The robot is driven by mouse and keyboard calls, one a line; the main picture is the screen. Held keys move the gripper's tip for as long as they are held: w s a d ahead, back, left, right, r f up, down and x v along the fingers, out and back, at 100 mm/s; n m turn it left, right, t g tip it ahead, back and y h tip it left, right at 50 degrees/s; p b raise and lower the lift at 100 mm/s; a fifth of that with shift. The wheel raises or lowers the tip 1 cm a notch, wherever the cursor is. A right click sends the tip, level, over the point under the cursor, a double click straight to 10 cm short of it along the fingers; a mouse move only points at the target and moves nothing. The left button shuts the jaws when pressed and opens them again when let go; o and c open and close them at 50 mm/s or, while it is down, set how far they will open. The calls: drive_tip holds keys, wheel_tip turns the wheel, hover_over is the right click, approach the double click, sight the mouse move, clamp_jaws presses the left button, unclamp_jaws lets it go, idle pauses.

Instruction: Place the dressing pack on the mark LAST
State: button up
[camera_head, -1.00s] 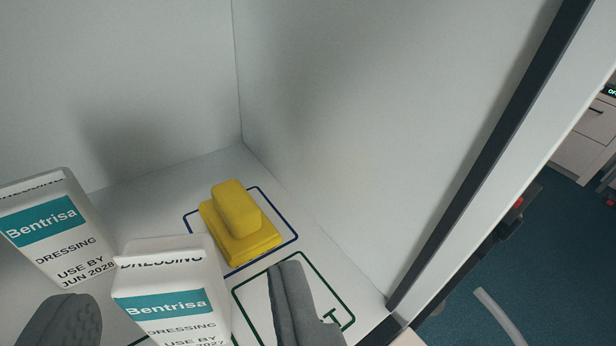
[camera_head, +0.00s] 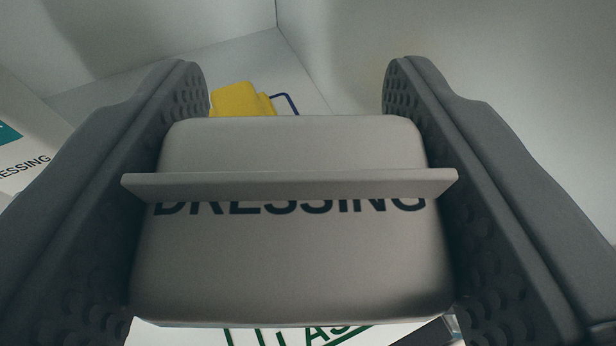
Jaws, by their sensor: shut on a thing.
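My gripper (camera_head: 296,92) is shut on a white dressing pack (camera_head: 292,265), with one dark grey ridged finger on each side of it. The pack's top fin and the black word DRESSING face the camera. The pack fills the middle of the view and hides much of the floor below. Part of the mark LAST (camera_head: 322,335) shows as green lettering under the pack's lower edge; the rest is hidden. I cannot tell whether the pack touches the floor.
A yellow block (camera_head: 240,100) sits on a blue-outlined mark (camera_head: 285,98) beyond the pack, partly covered. Another dressing pack (camera_head: 22,150) stands at the left edge. Pale walls rise behind and to the right.

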wheel_tip(320, 180, down, 3)
drive_tip(key=shift+r, duration=0.2)
drive_tip(key=shift+w+f, duration=0.2)
drive_tip(key=shift+f, duration=0.3)
drive_tip(key=shift+f, duration=0.1)
drive_tip(key=o, duration=0.7)
drive_tip(key=shift+d, duration=0.1)
drive_tip(key=shift+s, duration=0.1)
drive_tip(key=v, duration=1.2)
